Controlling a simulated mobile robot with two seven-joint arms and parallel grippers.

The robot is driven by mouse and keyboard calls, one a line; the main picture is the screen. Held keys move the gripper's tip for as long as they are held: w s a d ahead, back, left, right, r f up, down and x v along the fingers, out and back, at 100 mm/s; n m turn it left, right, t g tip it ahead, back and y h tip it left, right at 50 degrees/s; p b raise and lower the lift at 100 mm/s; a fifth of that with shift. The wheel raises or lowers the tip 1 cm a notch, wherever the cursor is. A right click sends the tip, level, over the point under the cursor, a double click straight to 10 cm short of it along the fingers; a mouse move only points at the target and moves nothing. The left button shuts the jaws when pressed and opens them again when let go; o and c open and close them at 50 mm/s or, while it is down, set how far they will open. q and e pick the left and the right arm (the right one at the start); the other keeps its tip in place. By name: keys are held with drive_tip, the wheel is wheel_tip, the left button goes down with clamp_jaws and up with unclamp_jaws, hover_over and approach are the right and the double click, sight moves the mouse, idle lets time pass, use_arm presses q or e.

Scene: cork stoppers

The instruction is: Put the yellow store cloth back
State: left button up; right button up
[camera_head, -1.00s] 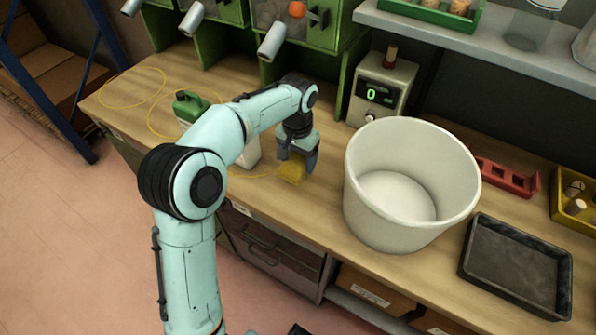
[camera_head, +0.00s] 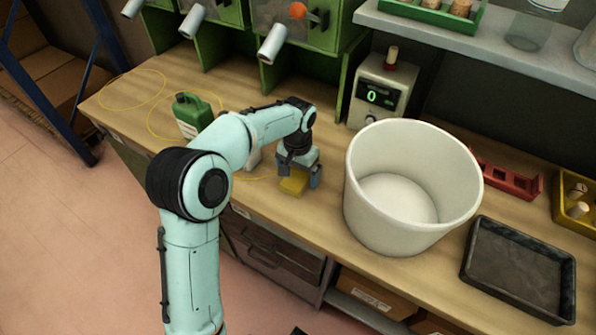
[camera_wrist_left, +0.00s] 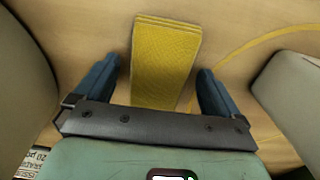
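The yellow cloth (camera_head: 293,185) is a folded, flat pad near the front of the wooden bench, left of the big white tub. My left gripper (camera_head: 298,181) is over it, pointing down, with one finger on each side. In the left wrist view the cloth (camera_wrist_left: 163,60) lies between the spread blue fingers of the left gripper (camera_wrist_left: 158,72), with a gap on both sides. Its near end is hidden behind the gripper body. My right gripper is not in view.
The white tub (camera_head: 410,190) stands close on the right, with a dark tray (camera_head: 518,268) beyond it. A scale box (camera_head: 382,92) is at the back. A thin yellow cord (camera_head: 150,110) lies on the bench.

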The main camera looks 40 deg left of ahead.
sight(298, 176)
use_arm(q)
wheel_tip(298, 176, up, 12)
drive_tip(key=p, duration=0.2)
drive_tip(key=shift+r, duration=0.15)
idle(0.8)
